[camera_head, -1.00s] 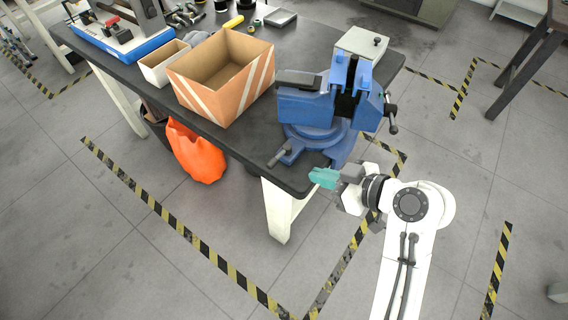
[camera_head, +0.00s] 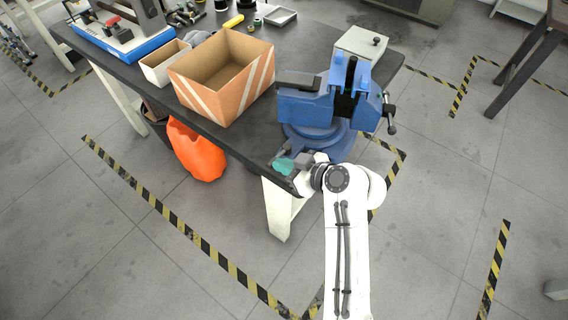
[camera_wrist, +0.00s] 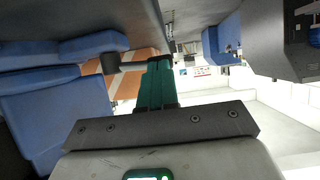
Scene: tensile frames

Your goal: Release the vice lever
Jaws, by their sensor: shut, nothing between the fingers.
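The blue vice (camera_head: 308,108) is mounted at the near right corner of the workbench. It also fills the left of the wrist view (camera_wrist: 55,110). A small lever with a dark knob (camera_wrist: 110,63) sticks out from its base; in the head view my gripper mostly hides it. My gripper (camera_head: 284,166) has teal fingers and is at the bench corner, by the lever. In the wrist view the fingers (camera_wrist: 157,84) are together, with the lever's rod close beside their tips. I cannot tell whether they touch. Nothing is held.
The dark workbench (camera_head: 318,38) carries an open cardboard box (camera_head: 220,80) left of the vice. A longer handle (camera_head: 390,118) hangs at the vice's right side. An orange container (camera_head: 197,150) is below the bench edge. The floor in front is clear.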

